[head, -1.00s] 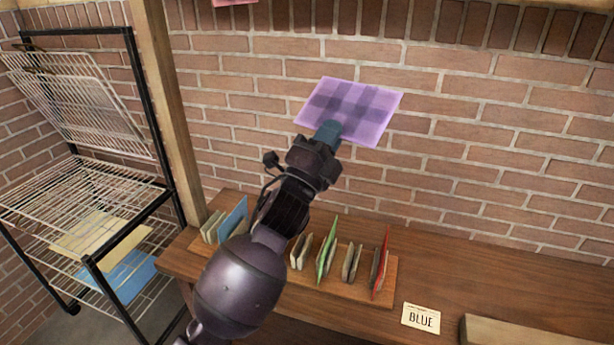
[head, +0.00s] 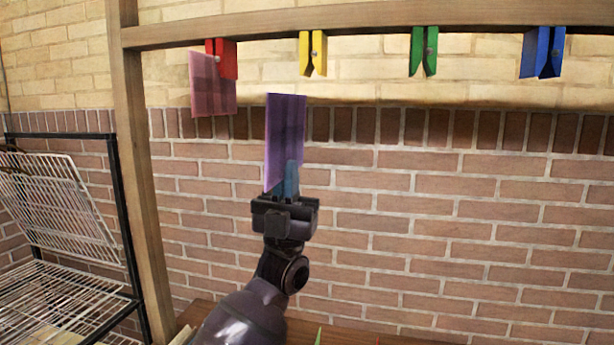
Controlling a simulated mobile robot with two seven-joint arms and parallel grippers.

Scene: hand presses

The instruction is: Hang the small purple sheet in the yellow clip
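The small purple sheet (head: 287,128) stands upright in my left gripper (head: 284,180), whose fingers are shut on its lower part. The sheet is seen at a slant, with a darker check pattern on it. The yellow clip (head: 312,53) hangs from the wooden rail, above and a little to the right of the sheet. The sheet's top edge is below the clip and apart from it in the picture. The yellow clip holds nothing. My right gripper is not in view.
A red clip (head: 221,58) left of the yellow one holds a pink sheet (head: 212,88). A green clip (head: 423,51) and a blue clip (head: 543,52) hang empty to the right. A wooden post (head: 137,180) and wire rack (head: 60,215) stand at left.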

